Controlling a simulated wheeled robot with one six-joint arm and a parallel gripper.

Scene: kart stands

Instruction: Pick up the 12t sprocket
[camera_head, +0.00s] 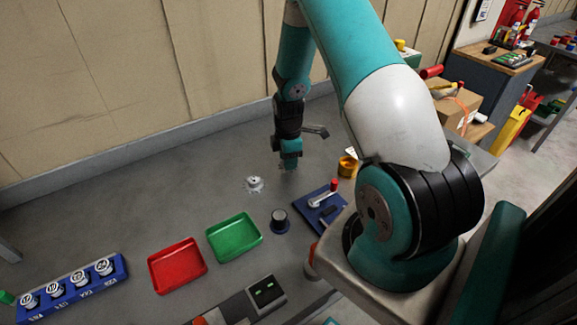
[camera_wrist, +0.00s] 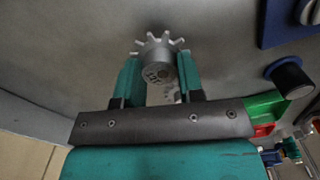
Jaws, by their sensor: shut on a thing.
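In the wrist view my gripper (camera_wrist: 156,75) is shut on a grey metal sprocket (camera_wrist: 156,48). Its green fingers press on either side of the round hub, and the toothed rim lies beyond the fingertips. The hub face has a marking too small to read surely. In the head view my gripper (camera_head: 290,165) points down over the table's back part and mostly hides the held piece; its height above the table is hard to tell. Another silvery toothed piece (camera_head: 254,184) lies on the table to its left.
A blue rack (camera_head: 75,288) with several numbered pieces stands at front left. A red tray (camera_head: 178,265), a green tray (camera_head: 234,237), a dark knob-like piece (camera_head: 280,221) and a blue fixture with a lever (camera_head: 320,208) stand in front.

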